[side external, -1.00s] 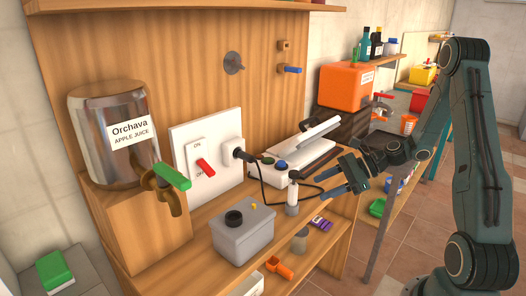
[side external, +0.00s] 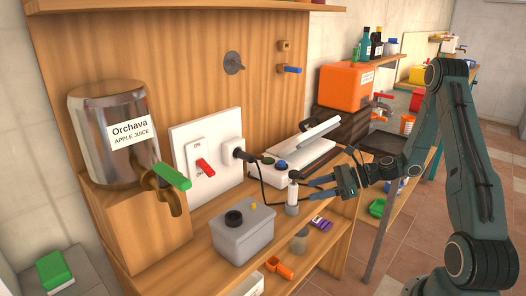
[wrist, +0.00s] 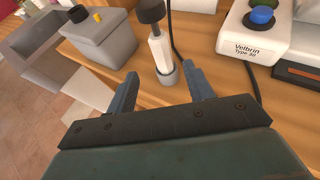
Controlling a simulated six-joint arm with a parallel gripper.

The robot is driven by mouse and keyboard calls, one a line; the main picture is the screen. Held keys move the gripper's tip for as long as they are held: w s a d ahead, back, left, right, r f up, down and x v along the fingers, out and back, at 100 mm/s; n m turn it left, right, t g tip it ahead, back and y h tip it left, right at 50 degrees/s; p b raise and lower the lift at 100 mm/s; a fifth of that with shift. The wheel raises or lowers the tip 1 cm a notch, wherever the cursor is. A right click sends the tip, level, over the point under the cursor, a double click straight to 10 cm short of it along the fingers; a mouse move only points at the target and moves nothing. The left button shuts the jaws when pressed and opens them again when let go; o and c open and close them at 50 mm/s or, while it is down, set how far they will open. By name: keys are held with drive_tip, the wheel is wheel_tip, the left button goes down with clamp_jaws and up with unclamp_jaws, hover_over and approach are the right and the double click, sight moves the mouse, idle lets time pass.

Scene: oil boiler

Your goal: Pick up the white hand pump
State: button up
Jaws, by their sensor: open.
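The white hand pump (side external: 293,194) stands upright in a small grey round holder (side external: 291,209) on the wooden counter. It has a black knob on top. In the wrist view the pump (wrist: 160,49) is just ahead of the fingers, with its grey holder (wrist: 167,79) below it. My gripper (side external: 308,189) is open and empty, its fingers pointing left at the pump from its right side. In the wrist view my gripper (wrist: 160,73) has one finger to each side of the pump's line. I cannot tell whether the fingertips reach around it.
A grey box with a black cap (side external: 243,228) stands left of the pump. A white device with coloured knobs (side external: 299,150) is behind it. A black cable (side external: 262,187) runs from the wall plug close behind the pump. A lower shelf holds small items.

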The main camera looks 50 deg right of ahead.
drive_tip(key=shift+x, duration=2.35)
drive_tip(key=shift+x, duration=2.55)
drive_tip(key=shift+w+d+r, duration=0.15)
drive_tip(key=shift+w, duration=0.05)
drive_tip(key=c, duration=1.1)
drive_tip(key=shift+r, duration=0.15)
wheel_tip(320, 180, up, 20)
